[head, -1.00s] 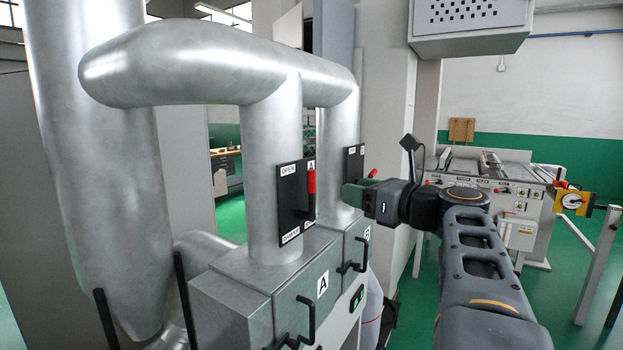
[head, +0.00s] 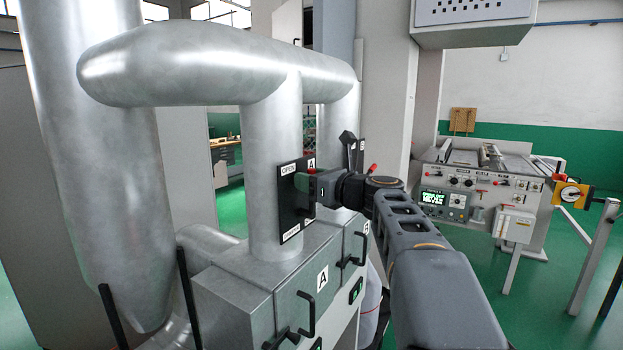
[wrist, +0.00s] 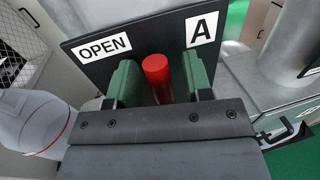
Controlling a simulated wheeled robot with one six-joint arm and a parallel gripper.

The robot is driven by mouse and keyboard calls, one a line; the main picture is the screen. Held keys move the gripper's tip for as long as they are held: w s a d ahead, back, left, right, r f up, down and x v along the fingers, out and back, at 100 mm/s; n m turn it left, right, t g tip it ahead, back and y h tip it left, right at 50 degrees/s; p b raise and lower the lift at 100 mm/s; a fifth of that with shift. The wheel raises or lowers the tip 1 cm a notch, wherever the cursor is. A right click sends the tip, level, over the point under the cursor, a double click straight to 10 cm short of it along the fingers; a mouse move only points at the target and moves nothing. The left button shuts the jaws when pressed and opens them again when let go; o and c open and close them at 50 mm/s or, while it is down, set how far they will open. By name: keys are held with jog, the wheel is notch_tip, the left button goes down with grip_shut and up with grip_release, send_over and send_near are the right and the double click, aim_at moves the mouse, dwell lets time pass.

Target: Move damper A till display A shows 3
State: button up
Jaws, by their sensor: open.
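Damper A's black plate (head: 291,222) is on the front vertical duct, with an OPEN label at its top and a letter A, also in the wrist view (wrist: 105,68). Its red handle (wrist: 157,75) stands between my gripper's two green fingers, with a small gap visible on either side. My gripper (wrist: 158,82) is open around the handle. In the head view my gripper (head: 303,184) is at the plate and hides most of the handle. Display A (head: 316,343) is at the bottom edge; its figure cannot be read.
A grey box marked A (head: 322,279) with black handles stands below the duct. Damper B's plate is behind my wrist, mostly hidden. A machine with a lit screen (head: 443,203) stands at the right, across open green floor.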

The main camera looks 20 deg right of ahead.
jog(key=shift+c, duration=0.4)
grip_shut()
jog(key=shift+r, duration=0.1)
